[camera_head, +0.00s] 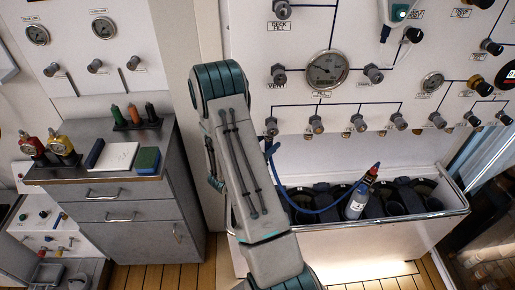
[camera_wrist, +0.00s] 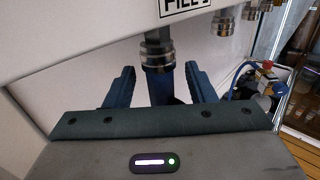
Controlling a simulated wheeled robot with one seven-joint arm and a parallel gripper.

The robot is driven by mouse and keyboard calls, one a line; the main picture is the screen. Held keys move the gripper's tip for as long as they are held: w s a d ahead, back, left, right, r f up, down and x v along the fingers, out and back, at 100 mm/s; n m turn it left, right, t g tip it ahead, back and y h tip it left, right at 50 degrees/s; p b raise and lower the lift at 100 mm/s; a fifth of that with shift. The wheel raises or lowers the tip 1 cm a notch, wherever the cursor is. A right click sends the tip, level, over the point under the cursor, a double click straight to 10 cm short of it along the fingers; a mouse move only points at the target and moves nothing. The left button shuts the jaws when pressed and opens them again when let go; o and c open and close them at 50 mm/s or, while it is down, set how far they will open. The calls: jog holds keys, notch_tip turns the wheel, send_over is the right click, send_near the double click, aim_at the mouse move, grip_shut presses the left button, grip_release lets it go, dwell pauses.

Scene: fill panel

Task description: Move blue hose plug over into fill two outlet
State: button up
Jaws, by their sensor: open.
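The blue hose plug (camera_wrist: 156,85) sits upright below a metal outlet (camera_wrist: 157,48) under a label reading FILL 1 in the wrist view; its top meets the outlet. My gripper (camera_wrist: 160,72) is open, with one finger on each side of the plug and gaps visible. In the head view the plug (camera_head: 270,146) hangs at the leftmost outlet (camera_head: 271,127) of the lower row, and my arm hides my gripper. The outlet to its right, apparently fill two (camera_head: 317,125), looks empty; it also shows in the wrist view (camera_wrist: 223,22).
More outlets, valves and gauges (camera_head: 328,70) crowd the panel. A grey cabinet (camera_head: 125,195) stands left.

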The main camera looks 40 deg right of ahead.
jog(key=shift+w+d, duration=0.1)
jog(key=shift+d, duration=0.5)
grip_shut()
jog(key=shift+f, duration=0.1)
jog(key=shift+f, duration=0.15)
jog(key=shift+f+b, duration=2.3)
